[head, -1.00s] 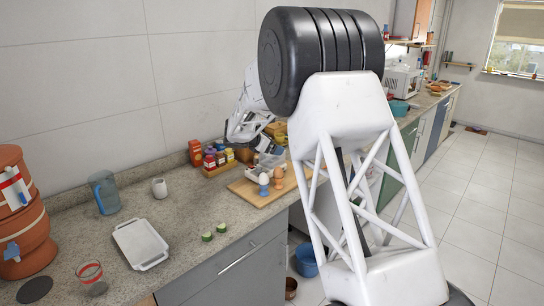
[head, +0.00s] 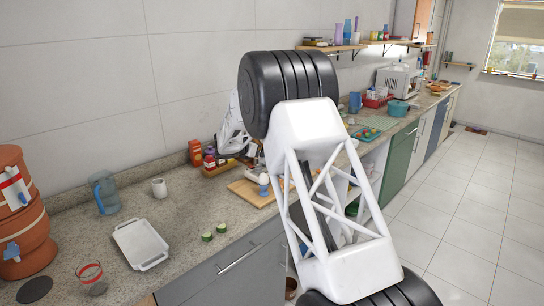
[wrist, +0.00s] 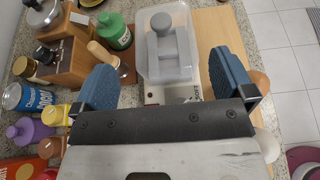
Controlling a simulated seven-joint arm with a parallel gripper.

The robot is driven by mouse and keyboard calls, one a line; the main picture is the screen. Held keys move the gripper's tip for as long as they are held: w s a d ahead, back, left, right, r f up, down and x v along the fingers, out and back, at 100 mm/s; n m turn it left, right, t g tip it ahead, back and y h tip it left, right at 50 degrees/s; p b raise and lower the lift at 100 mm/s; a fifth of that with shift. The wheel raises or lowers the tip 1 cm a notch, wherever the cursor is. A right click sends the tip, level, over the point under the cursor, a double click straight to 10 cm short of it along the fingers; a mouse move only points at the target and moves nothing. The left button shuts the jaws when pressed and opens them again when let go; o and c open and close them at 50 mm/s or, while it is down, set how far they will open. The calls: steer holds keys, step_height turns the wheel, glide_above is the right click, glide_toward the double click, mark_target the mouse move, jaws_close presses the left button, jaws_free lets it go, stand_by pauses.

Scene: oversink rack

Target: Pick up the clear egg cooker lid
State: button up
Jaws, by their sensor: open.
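The clear egg cooker lid (wrist: 182,73) is a see-through box shape in the wrist view, with a grey part (wrist: 168,42) showing in its middle. It sits on a white base (wrist: 154,96) with dark lettering, partly hidden by my gripper. My gripper (wrist: 166,64) is open and empty. Its two blue fingers stand apart, one to the left and one to the right of the lid's near part. I cannot tell whether they touch it. In the head view my own arm hides the gripper and most of the cooker.
A wooden board (wrist: 214,28) lies right of the lid, with a brown egg (wrist: 260,81) and a white egg (wrist: 267,143) close by my gripper. A green bottle (wrist: 114,31), wooden block (wrist: 62,62) and several jars crowd the left side. The counter (head: 75,228) is clearer at front left.

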steer(key=shift+x, duration=1)
steer(key=shift+d+f, duration=0.1)
steer(key=shift+x, duration=2.5)
steer(key=shift+s+d+f, duration=0.1)
steer(key=shift+s, duration=0.05)
steer(key=c, duration=0.7)
